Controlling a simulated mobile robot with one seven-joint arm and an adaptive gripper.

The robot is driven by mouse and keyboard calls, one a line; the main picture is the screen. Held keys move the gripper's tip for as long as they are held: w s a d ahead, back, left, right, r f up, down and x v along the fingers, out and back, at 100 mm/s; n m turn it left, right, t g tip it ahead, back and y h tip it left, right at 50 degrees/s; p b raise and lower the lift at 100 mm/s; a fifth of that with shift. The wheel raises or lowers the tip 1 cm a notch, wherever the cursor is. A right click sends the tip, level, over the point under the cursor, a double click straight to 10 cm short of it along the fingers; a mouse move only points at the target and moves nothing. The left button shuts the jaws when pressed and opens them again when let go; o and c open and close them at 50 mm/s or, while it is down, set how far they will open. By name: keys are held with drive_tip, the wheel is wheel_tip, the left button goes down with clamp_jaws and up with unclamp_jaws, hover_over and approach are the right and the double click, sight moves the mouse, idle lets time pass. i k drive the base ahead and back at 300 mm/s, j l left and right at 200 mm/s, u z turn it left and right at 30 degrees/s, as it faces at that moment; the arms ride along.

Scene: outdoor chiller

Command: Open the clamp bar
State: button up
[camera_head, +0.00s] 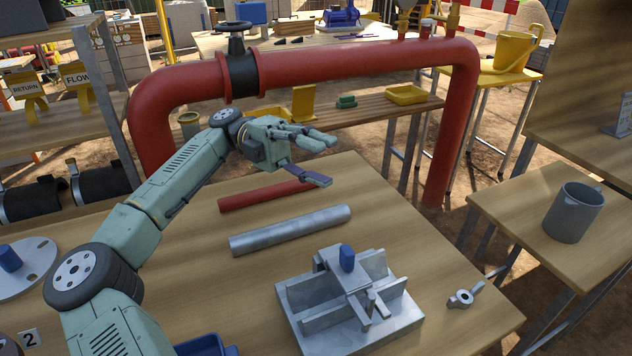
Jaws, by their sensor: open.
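A grey metal clamp fixture (318,325) sits on the wooden table, toward the front right. A clamp bar (350,278) lies across the fixture's upright walls, with a blue knob (347,258) standing at its far end. The bar looks lowered over the fixture, but I cannot tell whether it is latched. My gripper (325,160) is open and empty, above the far part of the table, behind and up from the fixture and apart from it. Its fingers point to the right.
A red rod (262,195) and a grey pipe (290,231) lie behind the fixture. A metal wing-shaped part (465,298) lies to its right. A large red pipe (345,62) arches behind the table. A grey mug (574,212) stands on the right table.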

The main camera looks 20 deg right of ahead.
sight(341, 259)
drive_tip(key=k, duration=1)
